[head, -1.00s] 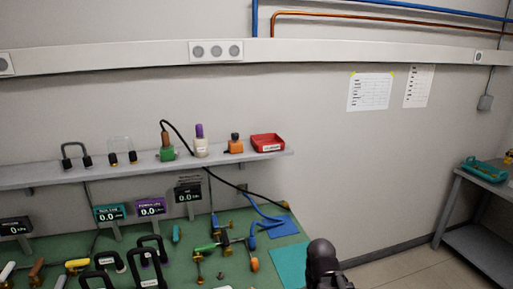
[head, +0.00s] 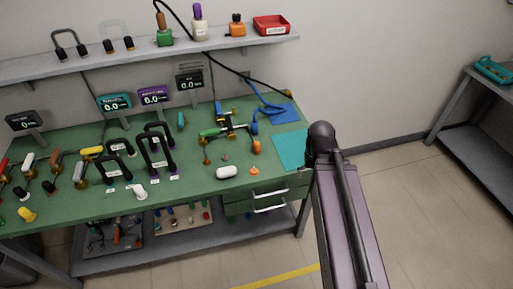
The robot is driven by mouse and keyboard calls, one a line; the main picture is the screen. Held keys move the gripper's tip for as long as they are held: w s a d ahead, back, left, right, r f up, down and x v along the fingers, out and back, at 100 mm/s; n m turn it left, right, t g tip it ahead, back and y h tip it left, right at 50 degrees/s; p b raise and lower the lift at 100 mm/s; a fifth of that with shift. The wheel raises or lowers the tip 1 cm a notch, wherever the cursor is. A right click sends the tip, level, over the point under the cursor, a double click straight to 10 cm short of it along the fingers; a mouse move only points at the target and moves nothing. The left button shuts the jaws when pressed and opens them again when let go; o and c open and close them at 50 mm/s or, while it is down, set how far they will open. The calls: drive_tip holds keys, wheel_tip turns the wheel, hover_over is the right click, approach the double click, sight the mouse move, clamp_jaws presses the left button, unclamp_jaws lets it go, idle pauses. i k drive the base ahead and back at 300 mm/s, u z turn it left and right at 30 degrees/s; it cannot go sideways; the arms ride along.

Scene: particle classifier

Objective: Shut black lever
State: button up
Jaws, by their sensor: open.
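The green-topped workbench (head: 75,207) carries several levers and handles. Several black parts are on it: two black bent hoop handles, one at the front (head: 116,171) and a taller one behind it (head: 156,157), plus small black-knobbed pieces at the left (head: 20,193) and (head: 48,186). I cannot tell which one is the black lever. Yellow (head: 91,151), white (head: 28,160) and red (head: 4,163) handles stand at the left. My arm rises at the right, beside the bench's right end. My gripper is not in view.
Small displays (head: 115,103) stand along the back of the bench. A shelf (head: 150,55) above holds bottles and a red tray (head: 271,25). A blue-green mat (head: 291,150) lies at the bench's right end. Drawers are below. Floor is clear to the right, before a grey table (head: 480,75).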

sight(229, 123)
drive_tip(key=k, duration=1.35)
drive_tip(key=u, duration=0.45)
drive_tip(key=i, duration=1.8)
drive_tip(key=z, duration=0.45)
